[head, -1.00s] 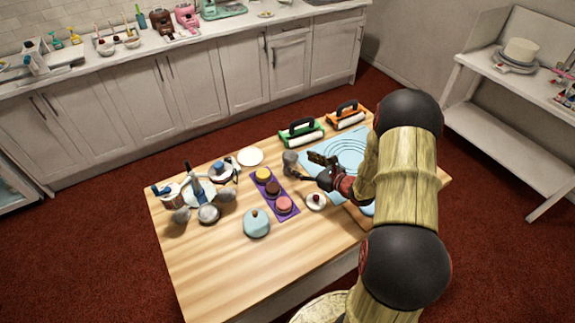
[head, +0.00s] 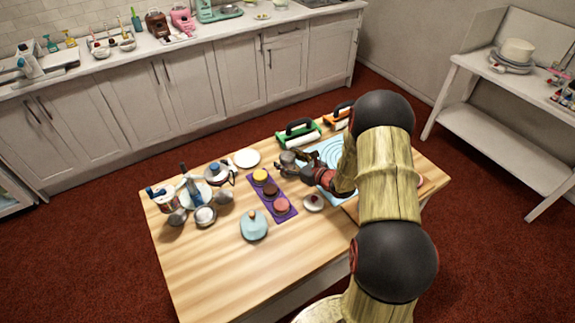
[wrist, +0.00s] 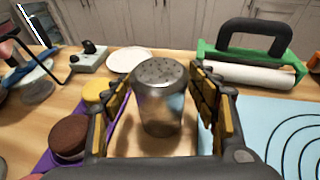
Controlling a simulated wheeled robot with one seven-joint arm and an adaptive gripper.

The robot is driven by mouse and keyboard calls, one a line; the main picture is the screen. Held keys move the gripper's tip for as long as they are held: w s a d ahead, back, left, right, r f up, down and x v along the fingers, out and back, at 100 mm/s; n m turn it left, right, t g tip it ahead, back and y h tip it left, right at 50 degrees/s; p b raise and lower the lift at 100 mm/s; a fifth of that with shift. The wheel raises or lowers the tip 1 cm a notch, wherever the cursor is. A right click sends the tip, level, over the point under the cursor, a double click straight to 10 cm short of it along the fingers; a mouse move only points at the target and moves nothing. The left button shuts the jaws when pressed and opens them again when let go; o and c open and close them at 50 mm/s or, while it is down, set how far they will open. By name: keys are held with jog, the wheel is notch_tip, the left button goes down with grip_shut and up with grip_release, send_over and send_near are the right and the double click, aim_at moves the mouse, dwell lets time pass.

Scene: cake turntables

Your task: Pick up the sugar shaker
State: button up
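The sugar shaker (wrist: 158,105) is a silver metal cup with a perforated domed top. In the wrist view it stands upright on the wooden table between the two fingers of my gripper (wrist: 168,105). Both fingers are spread, with a visible gap on the right and a smaller one on the left. In the head view the shaker (head: 288,160) is at my gripper (head: 284,163), near the left edge of the blue mat, and partly hidden by the fingers.
A green-framed roller (wrist: 255,72) stands behind and right of the shaker. A blue mat (wrist: 290,125) lies to the right. A purple tray (head: 283,217) with round cakes is to the left, and a white plate (head: 247,158) behind left. A teal lidded pot (head: 254,225) stands nearer the front.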

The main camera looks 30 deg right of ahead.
jog(key=c, duration=1.1)
jog(key=shift+c, duration=0.2)
